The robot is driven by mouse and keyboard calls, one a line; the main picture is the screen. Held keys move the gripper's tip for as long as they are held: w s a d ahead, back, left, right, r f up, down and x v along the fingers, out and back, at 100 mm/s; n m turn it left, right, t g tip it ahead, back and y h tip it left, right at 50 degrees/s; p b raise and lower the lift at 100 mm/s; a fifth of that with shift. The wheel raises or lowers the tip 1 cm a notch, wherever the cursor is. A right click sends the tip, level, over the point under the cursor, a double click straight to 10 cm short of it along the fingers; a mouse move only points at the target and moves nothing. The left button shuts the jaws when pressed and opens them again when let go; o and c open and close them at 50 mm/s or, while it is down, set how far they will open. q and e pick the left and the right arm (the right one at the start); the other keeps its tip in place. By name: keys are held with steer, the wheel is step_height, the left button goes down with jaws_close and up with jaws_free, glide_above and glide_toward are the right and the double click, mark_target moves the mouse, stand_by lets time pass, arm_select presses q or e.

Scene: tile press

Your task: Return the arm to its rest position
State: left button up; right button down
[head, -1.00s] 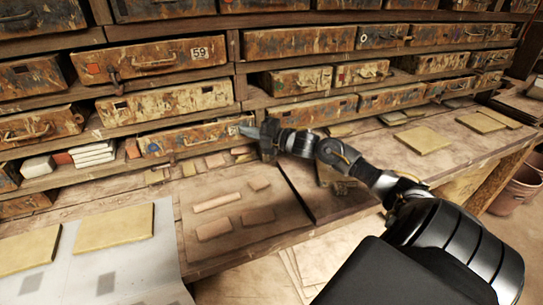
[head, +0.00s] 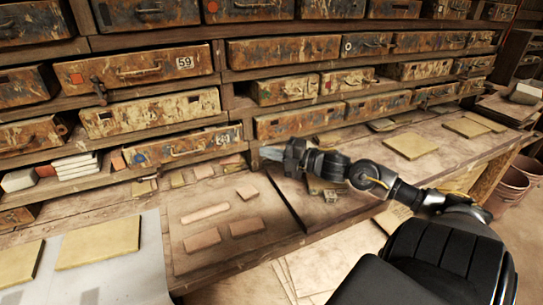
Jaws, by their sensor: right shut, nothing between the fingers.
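My right gripper (head: 272,153) shows in the middle of the head view, at the end of my right arm, which comes in from the lower right. Its fingers point left, and it is shut with nothing between them. It is in front of the lower drawers and above the bench, apart from the clay pieces. My left gripper is not in the view.
Rows of worn drawers (head: 152,104) fill the back. Several clay pieces (head: 204,213) lie on a brown board (head: 180,262). Yellowish tiles (head: 98,243) lie on a pale sheet at left, and another tile (head: 410,145) lies right. Buckets (head: 508,190) stand at far right.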

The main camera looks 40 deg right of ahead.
steer(key=shift+s+d, duration=0.1)
steer(key=shift+s, duration=0.05)
steer(key=shift+s, duration=0.1)
stand_by(0.3)
